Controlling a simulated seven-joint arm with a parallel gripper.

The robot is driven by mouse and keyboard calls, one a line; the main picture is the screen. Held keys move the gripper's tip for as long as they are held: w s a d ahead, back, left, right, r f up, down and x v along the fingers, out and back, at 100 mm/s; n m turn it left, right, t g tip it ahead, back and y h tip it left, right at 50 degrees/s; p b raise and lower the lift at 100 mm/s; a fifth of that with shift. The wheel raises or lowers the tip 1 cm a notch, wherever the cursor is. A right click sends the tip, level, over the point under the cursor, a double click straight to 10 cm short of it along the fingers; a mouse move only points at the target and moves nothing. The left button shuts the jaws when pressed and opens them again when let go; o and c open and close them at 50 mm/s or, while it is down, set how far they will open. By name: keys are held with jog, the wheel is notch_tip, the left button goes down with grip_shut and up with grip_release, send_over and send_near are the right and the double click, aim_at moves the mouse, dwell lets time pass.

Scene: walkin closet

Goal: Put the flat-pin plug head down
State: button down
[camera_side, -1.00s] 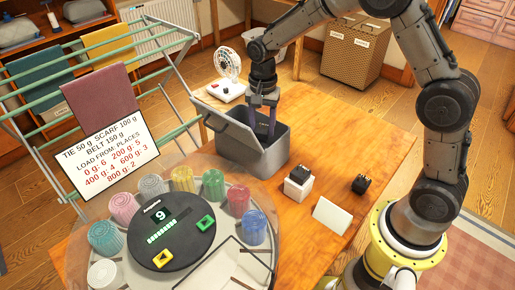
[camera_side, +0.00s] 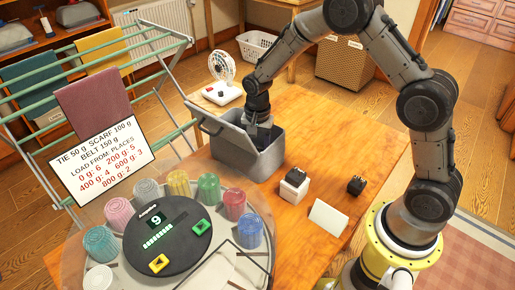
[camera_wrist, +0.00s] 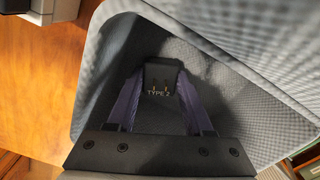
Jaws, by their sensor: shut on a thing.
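My gripper (camera_side: 258,130) is down inside the open grey bin (camera_side: 232,157), and its fingertips are hidden by the bin wall in the side view. In the wrist view my gripper (camera_wrist: 160,85) is shut on a black plug head (camera_wrist: 160,78), with purple fingers on both sides of it.
The bin's lid (camera_side: 215,124) stands tilted open on the left. A white block with a black top (camera_side: 294,185), a small black piece (camera_side: 356,185) and a white card (camera_side: 328,216) are on the wooden table. A turntable with coloured cups (camera_side: 235,205) stands in front; a fan (camera_side: 222,72) is behind.

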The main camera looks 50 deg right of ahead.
aim_at(258, 147)
jog(key=shift+c, duration=1.5)
grip_release()
notch_tip(258, 147, up, 13)
jog(key=s+r+n+t, duration=0.2)
jog(key=s+r+n, duration=0.2)
jog(key=s+r, duration=0.4)
jog(key=s+r+n+t, duration=0.2)
jog(key=s+n, duration=0.6)
jog(key=s, duration=1.1)
jog(key=shift+d+r+n+t, duration=0.2)
jog(key=shift+n+t, duration=0.2)
jog(key=shift+t, duration=0.4)
